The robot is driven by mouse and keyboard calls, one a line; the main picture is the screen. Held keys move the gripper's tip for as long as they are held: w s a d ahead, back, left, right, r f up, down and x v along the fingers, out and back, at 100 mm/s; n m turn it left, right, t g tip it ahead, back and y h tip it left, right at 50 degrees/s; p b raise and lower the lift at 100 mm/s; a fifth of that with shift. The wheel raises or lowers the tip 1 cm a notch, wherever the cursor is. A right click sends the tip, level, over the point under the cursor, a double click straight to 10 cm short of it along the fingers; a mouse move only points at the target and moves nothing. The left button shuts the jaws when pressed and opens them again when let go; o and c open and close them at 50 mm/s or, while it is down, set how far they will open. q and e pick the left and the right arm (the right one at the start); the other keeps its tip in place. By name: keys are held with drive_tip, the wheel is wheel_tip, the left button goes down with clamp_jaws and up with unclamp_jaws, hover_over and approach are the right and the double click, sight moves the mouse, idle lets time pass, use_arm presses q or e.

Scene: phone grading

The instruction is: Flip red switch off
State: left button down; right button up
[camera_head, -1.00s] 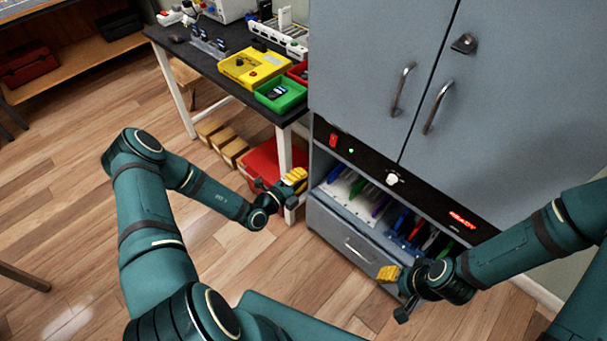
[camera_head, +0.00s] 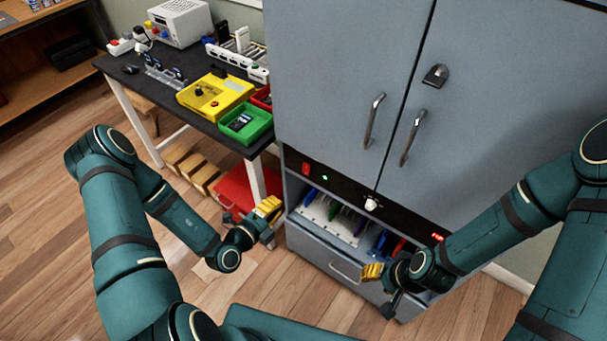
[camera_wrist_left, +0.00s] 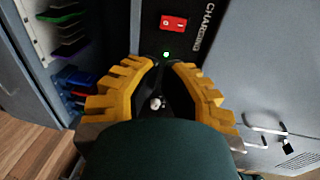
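The small red switch (camera_head: 306,168) is at the left end of the black control strip (camera_head: 345,190) on the grey cabinet. In the left wrist view the red switch (camera_wrist_left: 174,22) shows above the fingers, beside the word CHARGING. My left gripper (camera_head: 268,207) is in front of and below the switch, apart from it. Its yellow fingers (camera_wrist_left: 166,68) are apart, with nothing held between them. My right gripper (camera_head: 372,272) is low in front of the drawer; its finger gap cannot be made out. I cannot tell which way the switch is set.
A green light (camera_head: 325,178) and a white knob (camera_head: 371,204) are on the strip. Below is an open bay with coloured upright items (camera_head: 335,211), above a drawer (camera_head: 340,262).

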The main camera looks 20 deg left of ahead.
sight(306, 169)
drive_tip(key=shift+s, duration=0.1)
use_arm(q)
drive_tip(key=b+x, duration=0.2)
drive_tip(key=x, duration=1.2)
use_arm(e)
drive_tip(key=shift+w+f, duration=0.25)
drive_tip(key=shift+f, duration=1)
use_arm(q)
drive_tip(key=shift+b, duration=0.3)
